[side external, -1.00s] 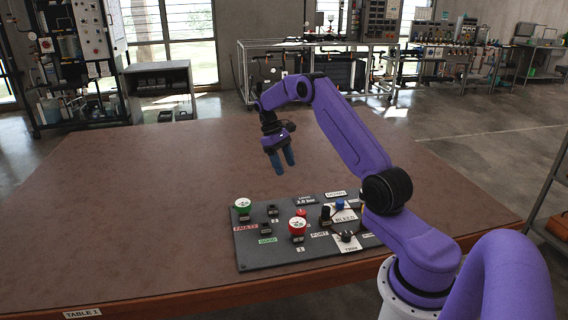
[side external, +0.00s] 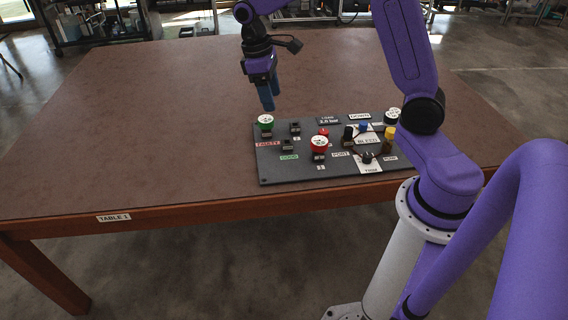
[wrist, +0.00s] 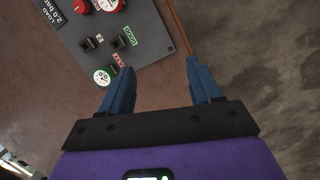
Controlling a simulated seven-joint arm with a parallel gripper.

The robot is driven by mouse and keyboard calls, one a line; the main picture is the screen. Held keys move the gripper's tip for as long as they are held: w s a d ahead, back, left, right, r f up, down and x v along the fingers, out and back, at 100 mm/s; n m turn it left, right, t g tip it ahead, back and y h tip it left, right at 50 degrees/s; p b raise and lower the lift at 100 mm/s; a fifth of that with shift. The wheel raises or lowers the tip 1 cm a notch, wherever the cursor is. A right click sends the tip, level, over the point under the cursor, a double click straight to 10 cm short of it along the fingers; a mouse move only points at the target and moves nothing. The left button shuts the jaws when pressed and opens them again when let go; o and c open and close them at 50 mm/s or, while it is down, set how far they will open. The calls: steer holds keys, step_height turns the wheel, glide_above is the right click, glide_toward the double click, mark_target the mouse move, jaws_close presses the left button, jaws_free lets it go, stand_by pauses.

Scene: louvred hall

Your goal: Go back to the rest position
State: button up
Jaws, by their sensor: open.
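My gripper (side external: 267,108) hangs above the brown table, fingers pointing down, just behind the green-rimmed gauge (side external: 265,121) in the side view. In the wrist view the two blue fingers of my gripper (wrist: 160,64) stand well apart with nothing between them. The dark control panel (side external: 285,174) lies on the table and also shows at the upper left of the wrist view (wrist: 151,42). The green-rimmed gauge (wrist: 102,76) appears there beside the left finger. A red-rimmed gauge (side external: 319,143) sits mid-panel. My arm hides part of the panel's right end.
The table (side external: 150,120) is clear left of and behind the panel. Its front edge carries a "TABLE 1" label (side external: 114,217). The panel bears upright knobs, including a black one (side external: 348,135) and a yellow one (side external: 389,134). Equipment stands on the floor beyond the table.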

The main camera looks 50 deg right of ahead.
steer(key=s+a+r+n+t, duration=0.1)
steer(key=s+a+r+n, duration=0.15)
steer(key=s+a, duration=0.75)
steer(key=s+d+f+n+t+y, duration=0.1)
steer(key=s+n, duration=0.3)
steer(key=s, duration=1.3)
steer(key=shift+d+f+y, duration=0.2)
steer(key=shift+d+y, duration=0.1)
steer(key=shift+d, duration=0.2)
steer(key=shift+n, duration=0.25)
